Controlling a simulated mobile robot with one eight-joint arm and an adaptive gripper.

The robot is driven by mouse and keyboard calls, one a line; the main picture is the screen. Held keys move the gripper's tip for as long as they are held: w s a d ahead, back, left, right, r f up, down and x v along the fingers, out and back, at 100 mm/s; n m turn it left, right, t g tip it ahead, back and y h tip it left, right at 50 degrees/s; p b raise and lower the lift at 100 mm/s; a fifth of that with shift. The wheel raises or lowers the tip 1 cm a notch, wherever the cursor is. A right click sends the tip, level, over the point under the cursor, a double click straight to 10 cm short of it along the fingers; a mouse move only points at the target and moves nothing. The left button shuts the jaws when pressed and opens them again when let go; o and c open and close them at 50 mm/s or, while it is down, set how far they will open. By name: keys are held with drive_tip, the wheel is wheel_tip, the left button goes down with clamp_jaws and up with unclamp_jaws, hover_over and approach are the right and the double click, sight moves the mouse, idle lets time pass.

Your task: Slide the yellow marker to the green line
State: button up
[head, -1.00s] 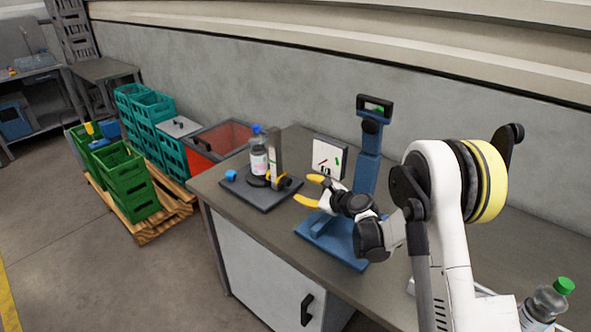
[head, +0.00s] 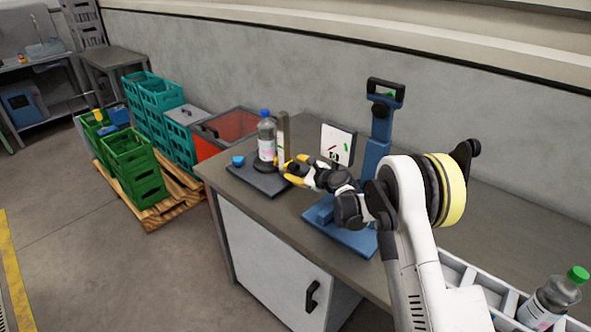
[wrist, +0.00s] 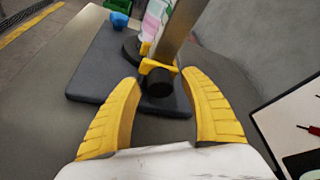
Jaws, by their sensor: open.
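A grey upright post (head: 283,136) stands on a dark base plate (head: 262,184). In the wrist view, a yellow marker (wrist: 147,65) with a round black knob (wrist: 160,84) sits low on the post (wrist: 178,32). My gripper (head: 289,169) is open, with its yellow fingers close to the post. In the wrist view, my open gripper (wrist: 158,80) has one fingertip on each side of the knob, seemingly not clamped on it. I cannot make out a green line on the post. In the head view, my fingers hide most of the marker.
A blue-capped bottle (head: 266,141) stands beside the post, with a small blue object (head: 238,160) to its left. A white panel with red and green marks (head: 337,143) and a blue stand (head: 375,150) are at the right. Green crates (head: 133,168) are on a floor pallet.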

sight(289, 149)
clamp_jaws()
wheel_tip(289, 149, up, 8)
drive_tip(key=p, duration=0.2)
drive_tip(key=shift+f+p, duration=0.25)
drive_tip(key=shift+p, duration=0.05)
unclamp_jaws()
drive_tip(key=shift+f, duration=0.1)
drive_tip(key=v, duration=1.2)
